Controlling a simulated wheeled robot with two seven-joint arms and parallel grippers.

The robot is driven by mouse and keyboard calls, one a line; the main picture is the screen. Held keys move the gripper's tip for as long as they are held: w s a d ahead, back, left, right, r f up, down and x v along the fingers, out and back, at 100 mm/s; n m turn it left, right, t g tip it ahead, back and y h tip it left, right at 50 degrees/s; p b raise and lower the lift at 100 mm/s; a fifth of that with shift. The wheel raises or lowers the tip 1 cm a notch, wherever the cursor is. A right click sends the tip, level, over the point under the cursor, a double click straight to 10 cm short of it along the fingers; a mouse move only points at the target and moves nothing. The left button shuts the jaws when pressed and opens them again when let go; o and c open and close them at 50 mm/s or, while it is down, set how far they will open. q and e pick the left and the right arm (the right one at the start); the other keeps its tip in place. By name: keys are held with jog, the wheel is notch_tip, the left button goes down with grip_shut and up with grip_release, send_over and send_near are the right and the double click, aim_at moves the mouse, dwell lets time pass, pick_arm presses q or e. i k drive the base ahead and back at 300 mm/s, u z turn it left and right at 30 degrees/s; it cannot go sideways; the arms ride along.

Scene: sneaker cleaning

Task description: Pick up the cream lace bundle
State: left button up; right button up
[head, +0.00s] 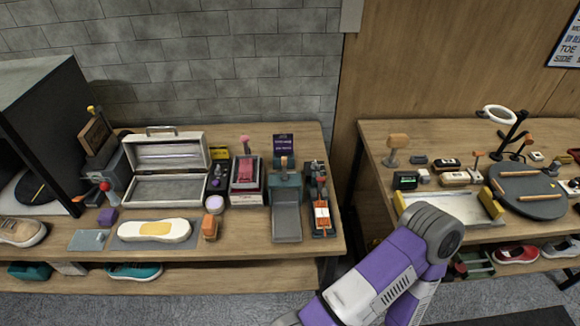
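I cannot make out a cream lace bundle for certain in the head view. Small cream-and-dark items (455,178) lie near the middle of the right table, too small to identify. A purple and white link of one of my arms rises from the bottom edge in front of the right table and hides part of its front left. Neither of my grippers shows in this view.
The left table (262,238) carries an open case (168,165), a white insole (154,230), a grey tray stand (286,222) and small tools. The right table (376,150) holds a round dark tray (545,206) and a ring lamp (497,114). A gap separates the tables. Shoes stand on low shelves.

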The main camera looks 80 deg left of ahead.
aim_at(245, 166)
jog(key=z, duration=0.05)
jog(key=k, duration=1.05)
jog(key=u, duration=1.45)
